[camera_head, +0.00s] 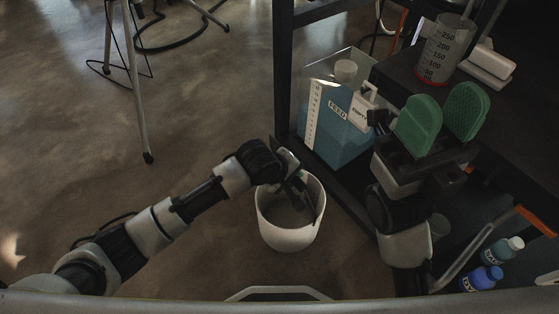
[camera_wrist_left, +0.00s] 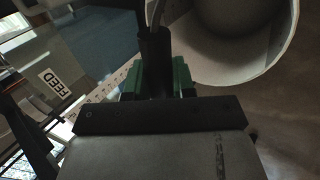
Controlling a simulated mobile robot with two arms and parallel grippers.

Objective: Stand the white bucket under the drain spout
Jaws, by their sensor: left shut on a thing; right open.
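The white bucket (camera_head: 290,236) is in the middle of the head view, open side up, beside the dark rack. Its inside looks empty. It also shows at the upper right of the left wrist view (camera_wrist_left: 283,50). My left gripper (camera_head: 295,180) is over the bucket's far rim. In the wrist view its green pads are shut on a dark grip with a grey rod, which looks like the bucket's handle (camera_wrist_left: 155,62). I cannot tell whether the bucket touches the floor. My right gripper (camera_head: 442,117) is open and empty above the rack. I cannot clearly make out the drain spout.
A tank (camera_head: 343,135) marked FEED, with blue liquid and a white tag, stands in the rack behind the bucket. A measuring beaker (camera_head: 444,50) is on the upper shelf. Two small bottles (camera_head: 482,278) stand lower right. A tripod leg (camera_head: 137,90) is at left; floor between is clear.

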